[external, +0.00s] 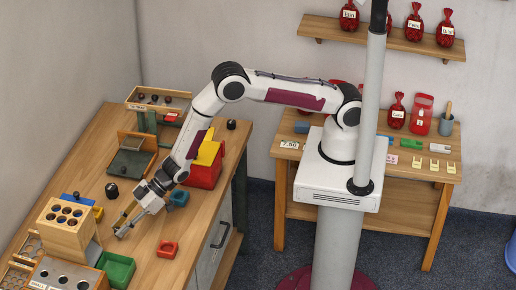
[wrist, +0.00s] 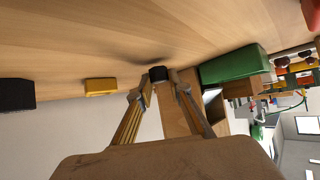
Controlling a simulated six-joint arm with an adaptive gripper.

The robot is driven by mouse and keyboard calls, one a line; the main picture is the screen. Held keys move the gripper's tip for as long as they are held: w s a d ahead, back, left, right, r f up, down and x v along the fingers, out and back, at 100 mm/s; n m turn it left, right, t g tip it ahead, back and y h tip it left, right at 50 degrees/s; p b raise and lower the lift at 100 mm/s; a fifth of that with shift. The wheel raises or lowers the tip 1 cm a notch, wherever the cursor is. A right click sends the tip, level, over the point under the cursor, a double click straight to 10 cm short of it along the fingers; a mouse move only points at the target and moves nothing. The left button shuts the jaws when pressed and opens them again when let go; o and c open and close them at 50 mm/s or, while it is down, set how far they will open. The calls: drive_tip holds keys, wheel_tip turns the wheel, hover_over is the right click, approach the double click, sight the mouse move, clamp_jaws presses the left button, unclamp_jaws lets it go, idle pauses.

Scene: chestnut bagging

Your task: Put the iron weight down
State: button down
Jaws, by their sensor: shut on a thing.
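My gripper (external: 122,231) reaches down low over the wooden bench, left of the red tray and behind the green bin. In the wrist view my gripper (wrist: 163,82) has its two fingers closed on a small black iron weight (wrist: 158,73) at the tips. A dark shadow lies on the wood just beside the weight. I cannot tell whether its underside touches the bench. In the external view the held weight is too small and hidden by the fingers to make out.
A green bin (external: 117,269), a red tray (external: 167,249) and a wooden holed block (external: 70,229) stand around the gripper. A black knobbed object (external: 112,190) is behind it. A teal block (external: 179,198) is to the right. A yellow block (wrist: 101,87) shows in the wrist view. Bare wood lies between them.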

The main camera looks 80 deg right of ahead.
drive_tip(key=shift+f, duration=0.35)
drive_tip(key=shift+f, duration=0.15)
drive_tip(key=c, duration=1.8)
unclamp_jaws()
drive_tip(key=shift+c, duration=0.2)
drive_tip(key=shift+s+d+r, duration=0.15)
drive_tip(key=shift+r, duration=0.15)
drive_tip(key=v, duration=1.1)
drive_tip(key=shift+s+d, duration=0.15)
drive_tip(key=shift+r, duration=0.1)
